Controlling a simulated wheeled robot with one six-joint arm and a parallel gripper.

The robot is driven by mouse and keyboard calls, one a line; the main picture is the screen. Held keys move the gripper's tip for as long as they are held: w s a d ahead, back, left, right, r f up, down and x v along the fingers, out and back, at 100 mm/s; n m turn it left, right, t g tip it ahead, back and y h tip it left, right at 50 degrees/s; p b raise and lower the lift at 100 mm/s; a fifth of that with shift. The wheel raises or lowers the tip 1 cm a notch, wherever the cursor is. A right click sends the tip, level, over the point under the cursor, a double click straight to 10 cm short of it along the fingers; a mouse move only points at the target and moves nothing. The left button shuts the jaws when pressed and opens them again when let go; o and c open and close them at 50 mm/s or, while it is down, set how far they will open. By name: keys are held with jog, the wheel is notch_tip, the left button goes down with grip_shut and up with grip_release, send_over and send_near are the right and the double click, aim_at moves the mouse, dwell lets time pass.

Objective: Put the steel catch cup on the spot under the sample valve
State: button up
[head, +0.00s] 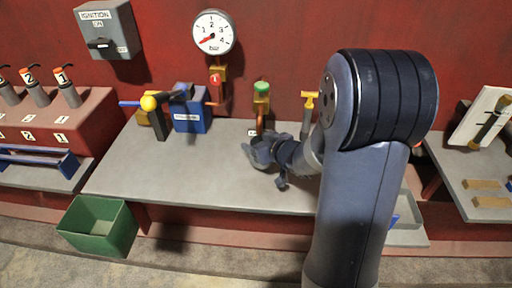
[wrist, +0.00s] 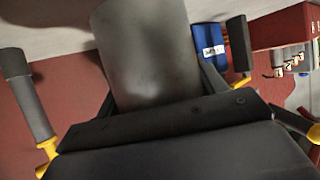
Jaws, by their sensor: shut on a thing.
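The steel catch cup (wrist: 143,45) is a grey metal cylinder in the wrist view, between the fingers of my gripper (wrist: 155,85), which is shut on it. In the head view my gripper (head: 262,152) is low over the grey bench, just in front of a green-capped valve (head: 261,88) with a copper spout pointing down. A white label sits beside that spout. I cannot clearly make out the cup in the head view. The spot under the valve is hidden by my gripper, and I cannot tell whether the cup touches the bench.
A blue box (head: 191,110) and a yellow-knobbed lever (head: 149,103) stand at left. A gauge (head: 214,32) hangs above. The bench's left front (head: 160,180) is clear.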

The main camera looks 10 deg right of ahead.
jog(key=shift+w+a, duration=0.25)
jog(key=shift+w, duration=0.3)
jog(key=shift+w+f+b, duration=0.15)
jog(key=shift+f+b, duration=0.1)
jog(key=shift+f, duration=0.65)
jog(key=shift+w+f+b, duration=0.1)
jog(key=shift+f+b, duration=0.15)
jog(key=shift+f, duration=0.6)
jog(key=shift+f, duration=0.1)
jog(key=shift+f, duration=0.15)
jog(key=o, duration=1)
